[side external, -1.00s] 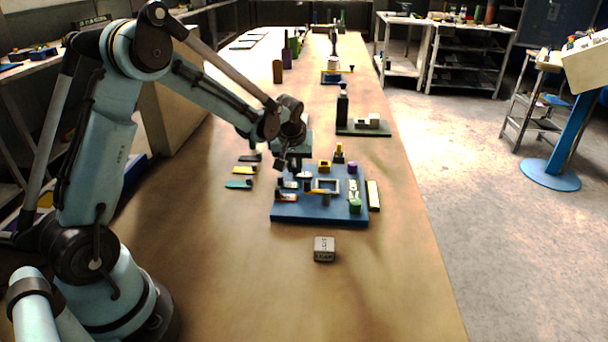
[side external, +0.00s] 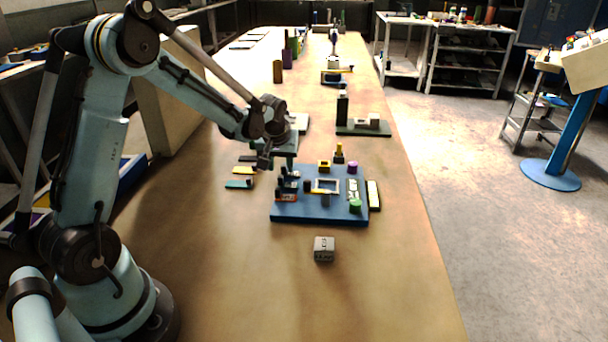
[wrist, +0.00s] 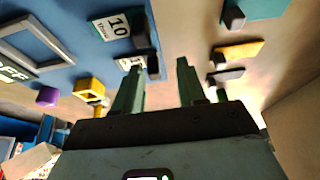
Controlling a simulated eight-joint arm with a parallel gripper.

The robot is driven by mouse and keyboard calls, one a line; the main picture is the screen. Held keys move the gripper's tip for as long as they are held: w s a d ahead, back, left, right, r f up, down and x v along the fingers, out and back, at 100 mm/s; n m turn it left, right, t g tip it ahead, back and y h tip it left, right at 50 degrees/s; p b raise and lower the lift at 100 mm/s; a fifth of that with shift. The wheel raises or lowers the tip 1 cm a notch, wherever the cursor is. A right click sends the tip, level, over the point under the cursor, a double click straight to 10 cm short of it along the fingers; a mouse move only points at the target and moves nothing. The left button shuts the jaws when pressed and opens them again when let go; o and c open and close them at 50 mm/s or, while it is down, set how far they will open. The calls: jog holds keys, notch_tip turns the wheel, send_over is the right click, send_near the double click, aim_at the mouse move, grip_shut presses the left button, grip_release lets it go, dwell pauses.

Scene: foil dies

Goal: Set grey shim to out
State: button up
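The grey shim (side external: 248,158) is a thin dark strip on the table left of the blue base plate (side external: 335,214), behind the yellow and teal strips. In the wrist view the grey shim (wrist: 228,76) lies right of my fingers, a small black block at its near end. My gripper (wrist: 160,85) is open, its two green fingers apart with nothing seen between them. In the side view my gripper (side external: 289,162) is over the plate's far left corner, right of the grey shim; its fingertips are hard to make out there.
Yellow (side external: 243,170) and teal (side external: 239,184) strips lie beside the grey shim.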

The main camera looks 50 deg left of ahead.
jog(key=shift+d, duration=0.1)
jog(key=v, duration=1.2)
jog(key=s+d+m+t+h, duration=0.3)
jog(key=s+d+m, duration=0.6)
jog(key=s+d, duration=0.3)
jog(key=d+t, duration=0.1)
jog(key=d, duration=0.2)
jog(key=shift+s+f, duration=0.15)
jog(key=shift+s, duration=0.05)
dwell(1.6)
